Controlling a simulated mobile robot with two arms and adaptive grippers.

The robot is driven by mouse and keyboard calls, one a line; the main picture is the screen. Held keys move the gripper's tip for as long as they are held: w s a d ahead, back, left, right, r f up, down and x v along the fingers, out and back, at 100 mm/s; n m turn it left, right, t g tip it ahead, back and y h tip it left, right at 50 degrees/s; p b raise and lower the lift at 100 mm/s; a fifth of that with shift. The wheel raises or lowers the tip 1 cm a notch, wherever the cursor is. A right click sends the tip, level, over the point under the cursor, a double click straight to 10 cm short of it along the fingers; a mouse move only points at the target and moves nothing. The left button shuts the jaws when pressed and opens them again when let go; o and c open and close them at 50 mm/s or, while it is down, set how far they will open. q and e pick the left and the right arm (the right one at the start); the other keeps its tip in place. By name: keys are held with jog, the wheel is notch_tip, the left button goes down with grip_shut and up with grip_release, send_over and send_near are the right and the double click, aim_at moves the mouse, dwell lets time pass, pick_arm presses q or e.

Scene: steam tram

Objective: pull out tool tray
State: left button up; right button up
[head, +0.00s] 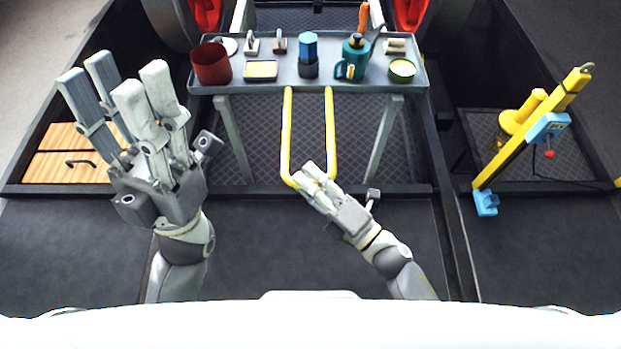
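The grey tool tray (305,83) sits at the back centre on grey legs, with cups and tools on it. A yellow U-shaped handle (331,125) runs from its front edge toward me. My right gripper (309,177) is at the near end of this handle, its fingers overlapping the crossbar. The fingers hide part of the bar, and I cannot tell whether they close around it. My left gripper (117,92) is raised at the left with its fingers spread, empty, apart from the tray.
On the tray stand a dark red pot (211,64), a blue-topped black container (308,56), a teal mug (353,62) and a green tin (401,70). A wooden cabinet (60,165) is at the left. A yellow post (530,130) with a blue box stands at the right.

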jog(key=shift+f, duration=0.1)
jog(key=shift+s+d+f, duration=0.1)
jog(key=shift+s+d, duration=0.25)
jog(key=v, duration=1.1)
